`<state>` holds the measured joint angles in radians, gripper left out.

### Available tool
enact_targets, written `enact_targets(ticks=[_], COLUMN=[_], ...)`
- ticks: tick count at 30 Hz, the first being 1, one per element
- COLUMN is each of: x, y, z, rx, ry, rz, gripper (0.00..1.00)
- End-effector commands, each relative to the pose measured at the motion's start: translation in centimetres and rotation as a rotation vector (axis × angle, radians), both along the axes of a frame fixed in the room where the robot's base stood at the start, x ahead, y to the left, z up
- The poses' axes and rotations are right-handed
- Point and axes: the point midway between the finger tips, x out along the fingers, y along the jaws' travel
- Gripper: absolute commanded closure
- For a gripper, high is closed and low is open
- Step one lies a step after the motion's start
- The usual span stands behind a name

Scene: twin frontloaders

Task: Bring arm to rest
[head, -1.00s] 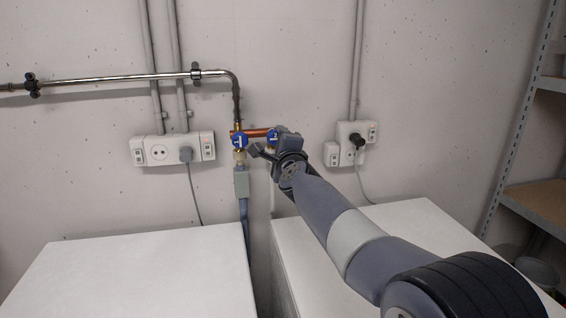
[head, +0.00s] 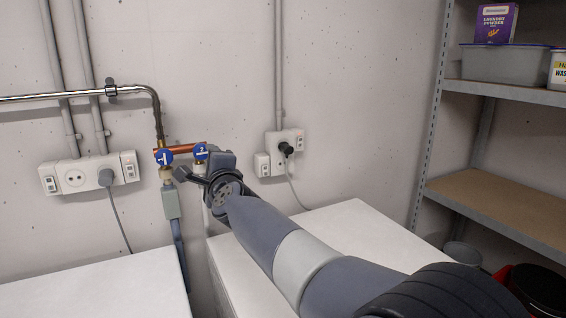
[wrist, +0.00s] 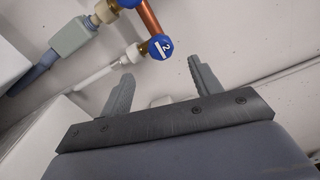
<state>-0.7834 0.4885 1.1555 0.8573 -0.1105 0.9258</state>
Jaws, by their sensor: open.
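My gripper (wrist: 157,88) is open and empty in the wrist view, its two grey fingers apart with wall and pipe fittings beyond them. In the head view my arm reaches forward from the lower right, and my gripper (head: 196,178) is by the taps on the wall, above the gap between the two white machine tops. The tap marked 2 (wrist: 161,47) is close beyond the fingers in the wrist view. It also shows in the head view (head: 200,151), just behind my gripper. The tap marked 1 (head: 164,157) is left of it. I cannot tell whether my gripper touches anything.
White machine tops stand at left (head: 95,285) and right (head: 345,235). Sockets with plugs are on the wall at left (head: 75,178) and right (head: 285,138). A metal shelf (head: 500,205) with a laundry powder box (head: 495,24) is at right. The right machine top looks clear.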

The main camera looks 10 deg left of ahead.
Motion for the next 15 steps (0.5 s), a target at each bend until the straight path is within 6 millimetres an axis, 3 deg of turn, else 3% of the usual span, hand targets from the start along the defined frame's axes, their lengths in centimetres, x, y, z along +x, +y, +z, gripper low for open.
enact_targets(ticks=[7, 15], x=[1.0, 3.7], y=[0.8, 3.1], z=[0.1, 0.3], rx=[0.000, -0.002], ry=[0.002, 0.000], rz=[-0.001, -0.001], gripper=[0.40, 0.40])
